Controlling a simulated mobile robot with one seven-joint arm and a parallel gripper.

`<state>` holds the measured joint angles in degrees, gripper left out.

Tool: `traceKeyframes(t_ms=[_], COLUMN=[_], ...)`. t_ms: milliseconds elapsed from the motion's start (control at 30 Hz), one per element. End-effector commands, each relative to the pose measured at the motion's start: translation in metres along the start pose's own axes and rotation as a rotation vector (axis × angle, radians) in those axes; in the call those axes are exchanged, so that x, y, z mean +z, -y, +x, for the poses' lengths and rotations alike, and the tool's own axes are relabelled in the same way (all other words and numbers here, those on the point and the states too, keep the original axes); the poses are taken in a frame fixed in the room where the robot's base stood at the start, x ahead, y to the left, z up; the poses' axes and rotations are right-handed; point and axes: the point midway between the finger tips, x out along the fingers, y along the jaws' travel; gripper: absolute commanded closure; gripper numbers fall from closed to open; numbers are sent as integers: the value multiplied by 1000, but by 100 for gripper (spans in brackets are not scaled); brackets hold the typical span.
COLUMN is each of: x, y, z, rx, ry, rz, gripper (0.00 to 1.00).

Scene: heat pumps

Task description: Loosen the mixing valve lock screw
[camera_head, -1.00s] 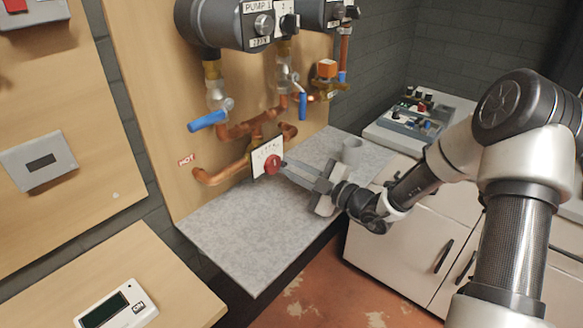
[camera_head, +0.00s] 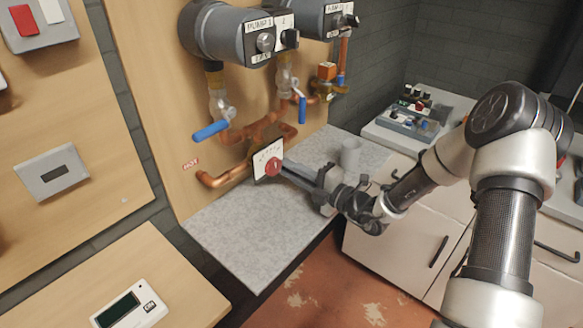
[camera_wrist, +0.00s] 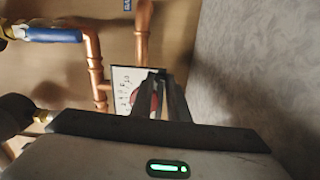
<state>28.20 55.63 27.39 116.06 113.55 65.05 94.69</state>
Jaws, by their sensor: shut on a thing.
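The mixing valve's red knob (camera_head: 273,167) sits in front of a white scale plate (camera_head: 261,161) on the copper pipes. In the wrist view the red knob (camera_wrist: 134,97) shows partly behind my fingers, against the plate (camera_wrist: 121,76). My gripper (camera_head: 282,169) reaches in from the right with its fingertips at the knob's front. In the wrist view my gripper (camera_wrist: 159,75) has its fingers close together, and the knob is wider than the gap between them. It is shut on the small lock screw at the knob, which the fingers hide.
A blue-handled valve (camera_head: 210,130) is up and left of the knob, and another blue handle (camera_head: 302,109) is above. Pumps (camera_head: 225,35) hang above.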

Motion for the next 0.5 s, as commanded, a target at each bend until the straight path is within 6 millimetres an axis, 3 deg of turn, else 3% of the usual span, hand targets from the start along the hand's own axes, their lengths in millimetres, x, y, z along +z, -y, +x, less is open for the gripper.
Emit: traceKeyframes(t_ms=[500], x=[0], y=[1], z=[0], rx=[-1], ry=[-1], rz=[-36], gripper=[100])
